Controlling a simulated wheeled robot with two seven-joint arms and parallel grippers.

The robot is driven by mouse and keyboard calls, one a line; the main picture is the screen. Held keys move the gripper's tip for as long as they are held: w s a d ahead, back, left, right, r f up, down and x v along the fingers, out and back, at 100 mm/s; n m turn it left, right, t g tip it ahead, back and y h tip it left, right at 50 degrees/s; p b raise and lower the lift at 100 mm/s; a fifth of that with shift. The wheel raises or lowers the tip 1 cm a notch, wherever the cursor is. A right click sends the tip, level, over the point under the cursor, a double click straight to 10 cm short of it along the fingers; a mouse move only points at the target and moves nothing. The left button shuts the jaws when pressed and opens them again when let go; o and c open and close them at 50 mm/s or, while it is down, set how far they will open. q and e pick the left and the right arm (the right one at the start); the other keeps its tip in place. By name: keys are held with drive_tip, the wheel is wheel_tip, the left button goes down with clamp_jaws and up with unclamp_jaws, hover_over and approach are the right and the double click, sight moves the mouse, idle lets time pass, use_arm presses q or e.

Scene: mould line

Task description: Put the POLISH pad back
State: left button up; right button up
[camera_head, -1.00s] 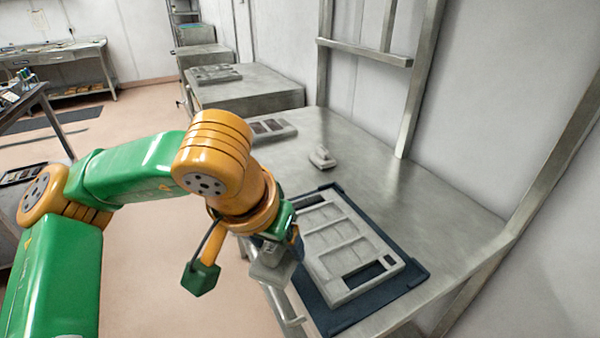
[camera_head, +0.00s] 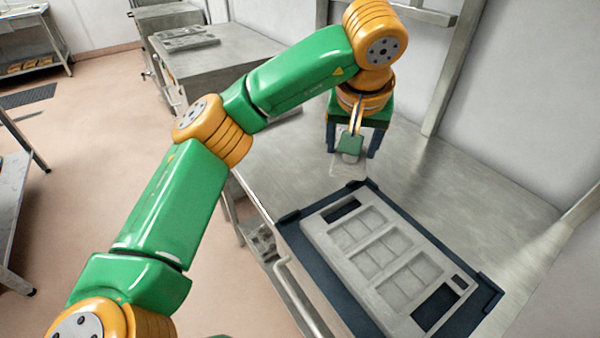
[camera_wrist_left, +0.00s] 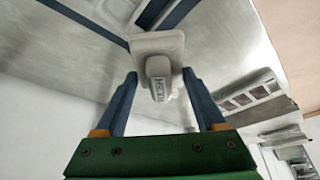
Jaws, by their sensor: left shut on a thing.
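The pad, a light grey block with a raised, lettered grip, shows in the left wrist view (camera_wrist_left: 158,45). I make out only part of its lettering. My left gripper (camera_wrist_left: 160,75) has its two dark blue fingers on either side of it and is shut on it. In the head view the left gripper (camera_head: 353,148) points down over the steel table, beyond the far end of the moulded plate. The pad (camera_head: 348,158) is mostly hidden there by my wrist parts, and I cannot tell whether it touches the table. My right gripper is not in view.
A grey moulded plate (camera_head: 318,233) with several compartments lies in a dark blue tray (camera_head: 288,232) on the steel table (camera_head: 500,215). A smaller grey holder with dark slots (camera_wrist_left: 275,105) shows in the left wrist view. Metal posts stand along the back wall.

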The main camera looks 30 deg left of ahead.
use_arm(q)
drive_tip(key=w+a+f, duration=0.1)
drive_tip(key=a+f, duration=0.2)
drive_tip(key=a, duration=0.1)
drive_tip(key=a+f+p, duration=0.1)
drive_tip(key=a+f, duration=0.2)
drive_tip(key=a, duration=0.2)
drive_tip(key=w+a+f, duration=0.1)
drive_tip(key=a+f, duration=0.2)
drive_tip(key=a, duration=0.1)
drive_tip(key=shift+w+a+f+p, duration=0.2)
drive_tip(key=shift+w+f+p, duration=0.1)
drive_tip(key=shift+w+f, duration=0.1)
wheel_tip(320, 180, down, 3)
drive_tip(key=shift+d+r+p, duration=0.1)
drive_tip(key=shift+r+p, duration=0.1)
drive_tip(key=shift+p, duration=0.25)
drive_tip(key=shift+f, duration=0.3)
drive_tip(key=o, duration=1.2)
drive_tip(key=shift+c, duration=0.2)
drive_tip(key=shift+r, duration=0.3)
drive_tip(key=v, duration=1.2)
drive_tip(key=shift+b, duration=0.4)
drive_tip(key=shift+f, duration=0.15)
